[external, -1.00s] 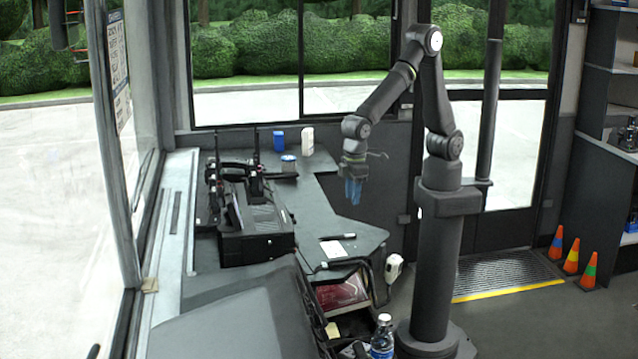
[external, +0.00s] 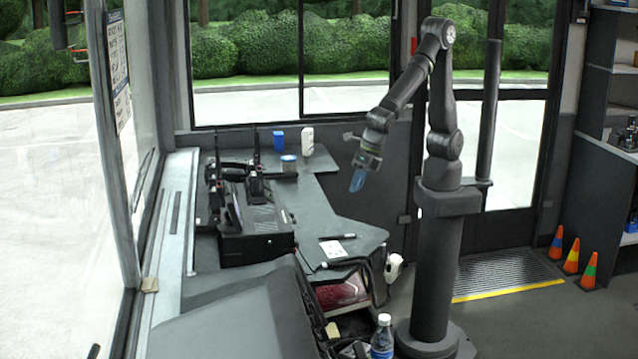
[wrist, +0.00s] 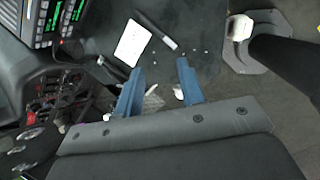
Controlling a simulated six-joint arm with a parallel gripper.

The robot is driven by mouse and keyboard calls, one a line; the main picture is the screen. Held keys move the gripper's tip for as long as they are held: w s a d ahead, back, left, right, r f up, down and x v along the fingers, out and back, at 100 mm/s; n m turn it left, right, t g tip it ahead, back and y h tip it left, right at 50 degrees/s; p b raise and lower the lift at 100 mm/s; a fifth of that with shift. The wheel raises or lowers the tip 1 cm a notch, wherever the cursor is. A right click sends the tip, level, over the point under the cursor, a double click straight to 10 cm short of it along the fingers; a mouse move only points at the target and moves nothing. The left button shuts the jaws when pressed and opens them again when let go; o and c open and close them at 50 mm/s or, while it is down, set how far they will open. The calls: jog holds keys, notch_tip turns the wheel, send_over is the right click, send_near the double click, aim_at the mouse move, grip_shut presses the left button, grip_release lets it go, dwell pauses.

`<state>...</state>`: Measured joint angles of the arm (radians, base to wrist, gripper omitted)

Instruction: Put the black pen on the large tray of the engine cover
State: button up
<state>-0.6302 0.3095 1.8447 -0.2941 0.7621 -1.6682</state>
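The black pen (external: 338,237) lies on the dark counter (external: 315,212), just behind a white card (external: 333,249). In the wrist view the pen (wrist: 155,30) lies at the top, beside the white card (wrist: 132,42). My gripper (external: 357,181) has blue fingers and is in the air above the counter's right side, clear of the pen. In the wrist view my gripper (wrist: 158,70) is open, with nothing between its fingers. I cannot tell for sure which surface is the engine cover's large tray; an open compartment (external: 343,293) with a dark red item sits below the counter's front edge.
A black box-like device (external: 255,235) with upright antennas stands on the counter's left. A blue can (external: 279,141), a small jar (external: 289,163) and a white container (external: 307,141) stand at the back. A water bottle (external: 382,337) stands low in front. The counter around the pen is mostly clear.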

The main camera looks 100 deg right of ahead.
jog(key=n, duration=0.7)
send_near(337, 237)
jog(key=shift+w+d+f+t, duration=0.1)
jog(key=shift+d+f+t, duration=0.1)
jog(key=shift+f, duration=0.25)
jog(key=shift+w+d+f+t, duration=0.1)
jog(key=shift+d+f+t, duration=0.15)
jog(key=shift+f, duration=0.2)
jog(key=shift+s+x, duration=0.2)
jog(key=shift+x, duration=1.1)
jog(key=shift+s+x, duration=0.2)
jog(key=shift+x, duration=1.15)
jog(key=shift+a+f, duration=0.15)
grip_shut()
